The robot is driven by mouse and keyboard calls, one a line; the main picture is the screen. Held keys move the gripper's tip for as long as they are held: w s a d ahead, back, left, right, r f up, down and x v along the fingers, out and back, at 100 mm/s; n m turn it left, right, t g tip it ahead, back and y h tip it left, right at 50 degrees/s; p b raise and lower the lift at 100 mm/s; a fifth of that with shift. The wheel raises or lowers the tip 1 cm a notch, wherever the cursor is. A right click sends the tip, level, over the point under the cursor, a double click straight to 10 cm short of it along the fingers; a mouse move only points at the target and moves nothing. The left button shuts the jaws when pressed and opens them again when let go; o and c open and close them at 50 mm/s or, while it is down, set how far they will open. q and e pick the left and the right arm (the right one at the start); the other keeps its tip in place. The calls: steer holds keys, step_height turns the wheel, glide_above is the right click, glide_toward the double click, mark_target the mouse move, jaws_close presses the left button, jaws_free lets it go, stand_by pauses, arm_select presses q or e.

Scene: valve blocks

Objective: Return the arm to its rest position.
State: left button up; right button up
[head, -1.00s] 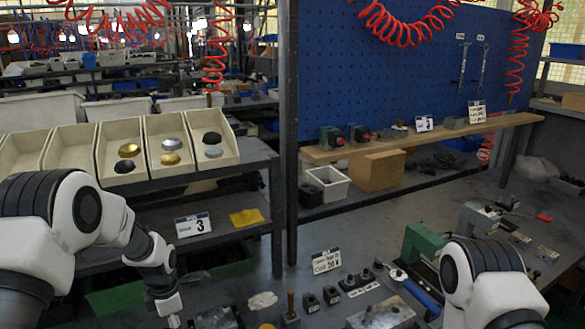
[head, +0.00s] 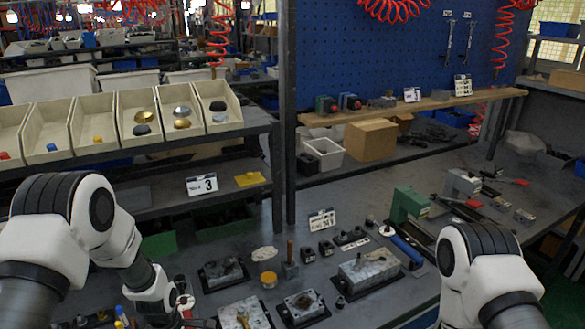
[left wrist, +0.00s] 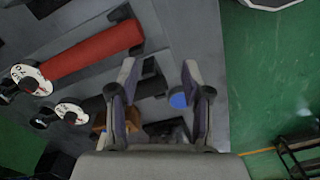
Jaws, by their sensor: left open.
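My left arm comes in at the left of the head view. Its gripper (head: 182,312) is low at the bench's near left edge, partly cut off by the frame. In the left wrist view the two fingers of my left gripper (left wrist: 160,72) stand apart with nothing gripped between them. A small blue item (left wrist: 179,100) shows beyond, close to the right finger in the picture. My right arm (head: 490,275) shows at the lower right of the head view; its gripper is out of frame.
Metal valve blocks (head: 370,270) lie on the grey bench (head: 430,232). A green tool (head: 408,204) stands farther right. Tilted bins (head: 138,104) hold caps at the left. In the left wrist view, a red cylinder (left wrist: 92,50) lies left of the fingers and green floor (left wrist: 275,75) shows right.

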arm_select(q)
steer(key=s+d+f+m, duration=0.1)
steer(key=s+f+m, duration=0.2)
steer(key=s+m, duration=0.85)
steer(key=s+d+f+m, duration=0.1)
steer(key=s+f+m, duration=0.35)
steer(key=s, duration=1.25)
step_height(320, 180, down, 6)
steer(key=m+b, duration=0.2)
steer(key=b, duration=0.6)
steer(key=shift+w+f, duration=0.2)
steer(key=shift+w, duration=0.1)
arm_select(e)
step_height(320, 180, down, 8)
steer(key=s, duration=0.1)
arm_select(q)
steer(key=shift+w, duration=0.15)
arm_select(e)
steer(key=shift+w, duration=0.15)
